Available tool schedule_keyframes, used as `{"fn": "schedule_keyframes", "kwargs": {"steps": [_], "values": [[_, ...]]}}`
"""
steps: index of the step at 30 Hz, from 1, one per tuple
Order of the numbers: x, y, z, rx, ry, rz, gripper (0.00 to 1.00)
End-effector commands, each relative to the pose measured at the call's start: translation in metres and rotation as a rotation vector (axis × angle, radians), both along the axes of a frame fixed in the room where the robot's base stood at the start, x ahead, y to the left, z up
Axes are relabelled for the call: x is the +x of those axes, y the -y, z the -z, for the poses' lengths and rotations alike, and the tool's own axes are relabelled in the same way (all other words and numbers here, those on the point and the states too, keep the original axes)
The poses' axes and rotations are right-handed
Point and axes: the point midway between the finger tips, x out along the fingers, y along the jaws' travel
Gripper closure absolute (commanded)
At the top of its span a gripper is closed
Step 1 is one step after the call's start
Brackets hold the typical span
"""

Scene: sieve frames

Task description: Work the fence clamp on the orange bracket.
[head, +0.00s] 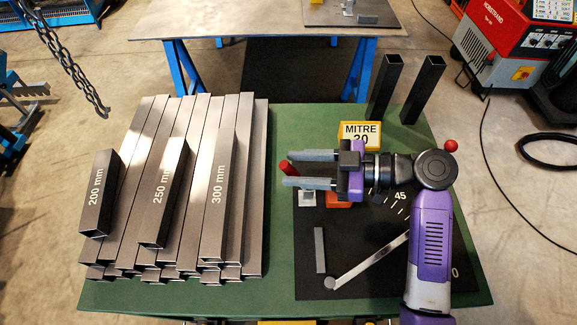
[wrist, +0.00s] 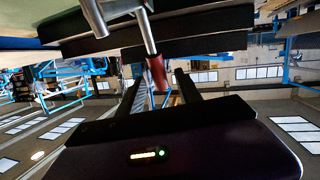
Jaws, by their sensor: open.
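The fence clamp's red handle (head: 287,167) shows at the left end of my gripper in the head view. In the wrist view the red grip (wrist: 157,73) sits on a bare metal rod (wrist: 146,33). My gripper (head: 286,169) is open, its two fingers pointing left, one on either side of the handle. Whether either finger touches it I cannot tell. The wrist view also shows the red grip between the two dark fingers. The orange bracket (head: 339,201) lies beneath my gripper, mostly hidden by it. The clamp's body is also largely hidden.
A yellow mitre sign (head: 360,134) stands behind my gripper. Stacked metal tubes (head: 143,190) fill the left of the green bench (head: 282,281). Two dark upright tubes (head: 424,92) stand at the back right. A red ball knob (head: 451,146) is right of my arm.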

Motion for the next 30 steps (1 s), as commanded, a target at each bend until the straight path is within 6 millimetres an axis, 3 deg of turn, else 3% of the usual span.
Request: {"fn": "schedule_keyframes", "kwargs": {"steps": [3, 9, 20, 27, 30], "values": [[-0.004, 0.021, -0.003, 0.0, 0.003, 0.003, 0.59], [-0.01, 0.044, -0.01, 0.0, 0.001, 0.001, 0.59], [-0.012, 0.051, -0.012, 0.0, 0.0, -0.001, 0.59], [-0.001, 0.053, 0.002, -0.002, -0.071, 0.128, 1.0], [0.015, 0.063, 0.021, 0.004, -0.16, 0.323, 1.0]]}}
